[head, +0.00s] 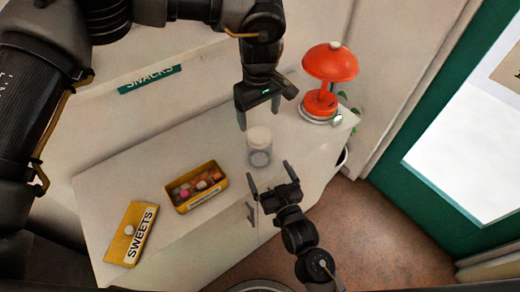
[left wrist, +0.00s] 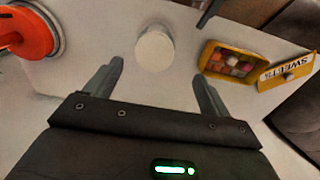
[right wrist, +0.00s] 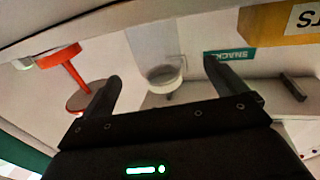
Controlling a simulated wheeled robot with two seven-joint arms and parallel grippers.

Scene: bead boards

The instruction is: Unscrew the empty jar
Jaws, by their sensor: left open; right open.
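The jar (head: 260,157) is clear and looks empty, with a cream lid (head: 259,136) on top. It stands upright on the white cabinet top. My left gripper (head: 258,118) is open above and just behind the jar. In the left wrist view the lid (left wrist: 155,50) lies ahead, between the lines of the open fingers (left wrist: 157,72). My right gripper (head: 268,171) is open at the front side of the jar, low and apart from it. In the right wrist view the clear jar (right wrist: 164,76) shows between the fingertips (right wrist: 162,68). Neither gripper touches the jar.
A yellow tin (head: 184,207) with sweets in it stands open left of the jar. Its yellow lid (head: 124,247), labelled SWEETS, lies further left. A red lamp (head: 331,62) stands at the back right. The cabinet's front edge is close to the jar.

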